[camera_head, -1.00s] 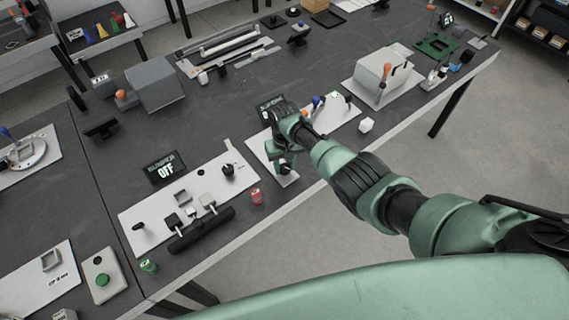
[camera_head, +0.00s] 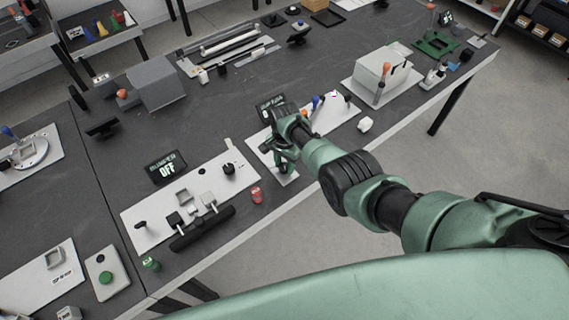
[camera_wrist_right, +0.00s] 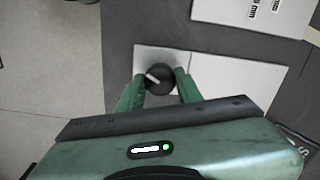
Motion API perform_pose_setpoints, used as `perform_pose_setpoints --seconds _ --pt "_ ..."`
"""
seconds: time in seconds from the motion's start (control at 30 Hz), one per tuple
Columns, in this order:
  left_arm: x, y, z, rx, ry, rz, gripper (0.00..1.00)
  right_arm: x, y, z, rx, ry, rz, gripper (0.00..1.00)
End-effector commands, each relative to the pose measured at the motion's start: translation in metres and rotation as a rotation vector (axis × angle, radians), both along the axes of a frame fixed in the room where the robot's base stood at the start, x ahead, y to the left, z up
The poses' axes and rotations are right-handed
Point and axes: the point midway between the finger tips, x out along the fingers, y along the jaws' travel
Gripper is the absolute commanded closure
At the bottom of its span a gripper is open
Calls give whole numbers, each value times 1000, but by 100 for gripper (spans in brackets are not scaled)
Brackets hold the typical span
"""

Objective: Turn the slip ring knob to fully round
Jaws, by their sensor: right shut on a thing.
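A round black knob (camera_wrist_right: 160,78) with a white pointer mark sits on a white panel in the right wrist view. My right gripper (camera_wrist_right: 159,84) has its two green fingers on either side of the knob and is shut on it. The pointer mark lies tilted, toward the upper left of the knob. My left gripper is not in view.
A white panel (camera_head: 150,236) with switches and another black knob stands to the left, beside a display reading OFF (camera_head: 166,167). A grey box (camera_head: 382,77) with an orange-tipped lever stands to the right.

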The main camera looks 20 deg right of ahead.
Motion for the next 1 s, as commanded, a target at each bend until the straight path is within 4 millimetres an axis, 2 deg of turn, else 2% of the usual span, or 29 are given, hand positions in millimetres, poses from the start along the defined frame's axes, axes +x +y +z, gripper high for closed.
perform_pose_setpoints --seconds 1.0 --pt "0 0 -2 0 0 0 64 2 0 1 1 -6 -964 100"
